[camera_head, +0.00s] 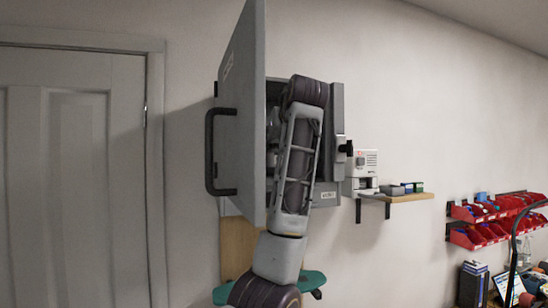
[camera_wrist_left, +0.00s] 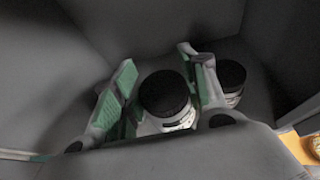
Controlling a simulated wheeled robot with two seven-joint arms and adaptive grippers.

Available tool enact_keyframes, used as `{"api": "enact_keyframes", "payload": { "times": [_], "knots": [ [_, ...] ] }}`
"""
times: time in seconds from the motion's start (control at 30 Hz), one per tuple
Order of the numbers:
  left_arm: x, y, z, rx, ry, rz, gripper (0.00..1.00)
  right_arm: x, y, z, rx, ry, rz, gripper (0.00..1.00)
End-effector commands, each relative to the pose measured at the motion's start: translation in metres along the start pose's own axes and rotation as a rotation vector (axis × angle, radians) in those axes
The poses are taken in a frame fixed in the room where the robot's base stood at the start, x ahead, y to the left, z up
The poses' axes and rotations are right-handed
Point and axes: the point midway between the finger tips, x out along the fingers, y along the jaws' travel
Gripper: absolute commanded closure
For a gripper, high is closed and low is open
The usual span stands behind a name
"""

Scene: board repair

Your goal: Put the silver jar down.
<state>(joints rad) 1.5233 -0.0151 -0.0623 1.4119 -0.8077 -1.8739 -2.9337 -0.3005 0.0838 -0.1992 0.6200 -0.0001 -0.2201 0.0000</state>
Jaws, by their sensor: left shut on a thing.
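The silver jar (camera_wrist_left: 176,122), with a black lid, stands between the green-padded fingers of my left gripper (camera_wrist_left: 158,64) in the left wrist view. The gripper is shut on it. A second jar with a black lid (camera_wrist_left: 230,76) is close beside the right finger, on its outer side. Both jars are inside a grey compartment. In the head view my left arm reaches into the open grey wall cabinet (camera_head: 330,192); the gripper's fingers and the jar are hidden there. I cannot tell whether the jar's base touches the cabinet floor. My right gripper is not in view.
The cabinet door (camera_head: 240,120) stands open just left of my arm, with a black handle (camera_head: 210,150). A small wooden shelf (camera_head: 400,197) with a white device (camera_head: 362,170) is to the right. Red bins (camera_head: 490,212) hang further right.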

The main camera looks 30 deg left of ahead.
Motion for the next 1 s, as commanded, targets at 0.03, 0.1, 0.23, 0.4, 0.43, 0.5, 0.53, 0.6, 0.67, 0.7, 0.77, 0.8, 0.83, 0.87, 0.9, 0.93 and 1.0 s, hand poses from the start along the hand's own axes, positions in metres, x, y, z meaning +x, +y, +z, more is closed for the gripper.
{"api": "enact_keyframes", "payload": {
  "times": [0.03, 0.1, 0.23, 0.4, 0.43, 0.5, 0.53, 0.6, 0.67, 0.7, 0.77, 0.8, 0.83, 0.87, 0.9, 0.93, 1.0],
  "knots": [
    [0.001, 0.000, -0.002, 0.000, -0.001, 0.000, 1.00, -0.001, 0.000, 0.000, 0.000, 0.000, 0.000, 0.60],
    [0.002, 0.000, -0.005, 0.000, -0.001, 0.000, 1.00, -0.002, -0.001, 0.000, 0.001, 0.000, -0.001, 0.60],
    [0.003, 0.000, -0.008, -0.001, -0.001, 0.000, 1.00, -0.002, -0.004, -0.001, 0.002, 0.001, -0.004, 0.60],
    [0.003, 0.000, -0.008, -0.001, -0.001, 0.000, 1.00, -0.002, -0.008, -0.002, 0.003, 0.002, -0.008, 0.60],
    [0.003, 0.000, -0.008, 0.000, -0.001, 0.000, 1.00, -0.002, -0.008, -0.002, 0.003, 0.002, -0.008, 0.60],
    [0.003, 0.000, -0.008, 0.000, -0.001, 0.000, 1.00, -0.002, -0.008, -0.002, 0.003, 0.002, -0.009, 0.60],
    [0.003, 0.000, -0.008, 0.000, -0.001, 0.000, 1.00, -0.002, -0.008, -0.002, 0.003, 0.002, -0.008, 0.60],
    [0.004, 0.000, -0.009, 0.000, -0.001, 0.000, 1.00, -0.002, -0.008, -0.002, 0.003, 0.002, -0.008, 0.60],
    [0.004, 0.000, -0.011, 0.000, 0.000, 0.000, 1.00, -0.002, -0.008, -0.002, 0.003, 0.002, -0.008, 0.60],
    [0.005, 0.000, -0.012, 0.000, 0.000, 0.000, 1.00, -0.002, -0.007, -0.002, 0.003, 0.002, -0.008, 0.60],
    [0.006, 0.000, -0.016, 0.000, 0.000, 0.000, 1.00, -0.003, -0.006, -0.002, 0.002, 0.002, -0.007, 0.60],
    [0.007, 0.000, -0.018, 0.000, 0.000, 0.000, 1.00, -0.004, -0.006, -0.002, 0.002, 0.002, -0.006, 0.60],
    [0.008, 0.000, -0.020, 0.001, 0.000, -0.001, 1.00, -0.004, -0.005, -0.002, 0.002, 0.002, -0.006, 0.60],
    [0.009, -0.001, -0.022, 0.001, 0.000, 0.000, 1.00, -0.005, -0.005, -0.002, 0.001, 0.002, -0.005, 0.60],
    [0.011, 0.000, -0.026, 0.001, 0.000, 0.000, 1.00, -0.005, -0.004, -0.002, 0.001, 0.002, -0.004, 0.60],
    [0.011, 0.000, -0.028, 0.000, 0.000, 0.000, 1.00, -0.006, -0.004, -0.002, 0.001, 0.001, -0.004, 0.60],
    [0.013, 0.000, -0.033, 0.000, 0.001, 0.000, 1.00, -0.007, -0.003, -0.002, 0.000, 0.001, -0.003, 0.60]
  ]
}}
